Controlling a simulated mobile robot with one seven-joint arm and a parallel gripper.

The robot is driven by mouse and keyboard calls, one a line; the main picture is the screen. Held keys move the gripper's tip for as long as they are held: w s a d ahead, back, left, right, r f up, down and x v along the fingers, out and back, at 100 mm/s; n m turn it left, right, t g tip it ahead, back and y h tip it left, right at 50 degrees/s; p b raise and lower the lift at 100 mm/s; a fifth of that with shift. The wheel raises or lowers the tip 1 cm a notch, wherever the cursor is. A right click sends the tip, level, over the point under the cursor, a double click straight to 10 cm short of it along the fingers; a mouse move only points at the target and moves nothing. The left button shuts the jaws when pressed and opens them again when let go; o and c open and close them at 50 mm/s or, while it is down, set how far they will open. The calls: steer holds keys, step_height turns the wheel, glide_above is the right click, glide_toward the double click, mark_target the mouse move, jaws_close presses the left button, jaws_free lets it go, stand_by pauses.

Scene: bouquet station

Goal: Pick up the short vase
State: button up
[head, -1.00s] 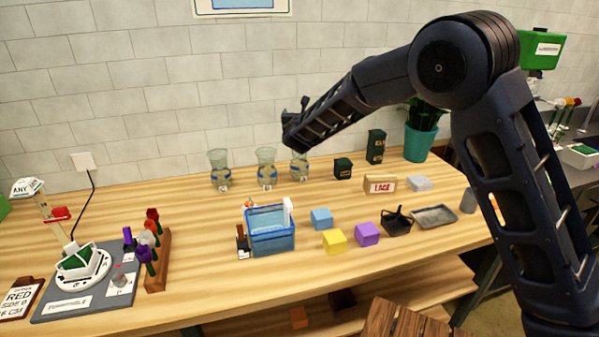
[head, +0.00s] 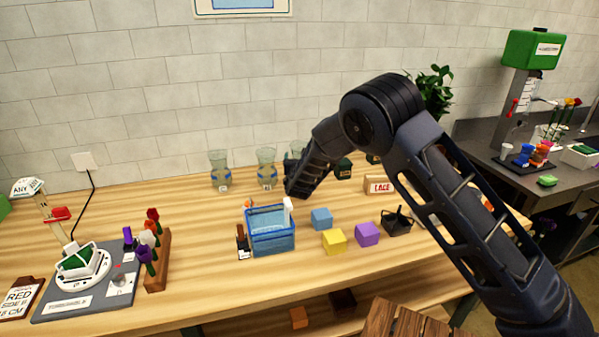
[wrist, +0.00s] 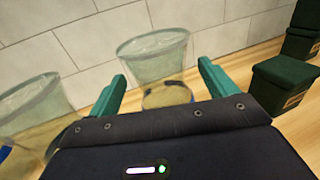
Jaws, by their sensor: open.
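Three clear glass vases with blue bands stand in a row at the back of the wooden table: the left vase (head: 220,170), the middle vase (head: 267,169) and the right vase (head: 297,147), mostly hidden by my arm. Their small labels are not readable, so I cannot tell which is the short one by label. In the wrist view, my gripper (wrist: 161,78) is open, its two teal fingers on either side of one vase (wrist: 155,48), which appears to be the right one. I see no clear contact. Another vase (wrist: 38,105) shows to its left.
Dark green boxes (wrist: 287,82) stand close to the right of the vase. A blue bin (head: 270,238), a blue cube (head: 321,218), a yellow cube (head: 334,241) and a purple cube (head: 367,233) sit nearer the front. The tiled wall (head: 130,80) is behind.

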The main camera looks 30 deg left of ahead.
steer(key=x, duration=0.4)
steer(key=shift+w+a, duration=0.25)
steer(key=shift+w, duration=0.1)
jaws_close()
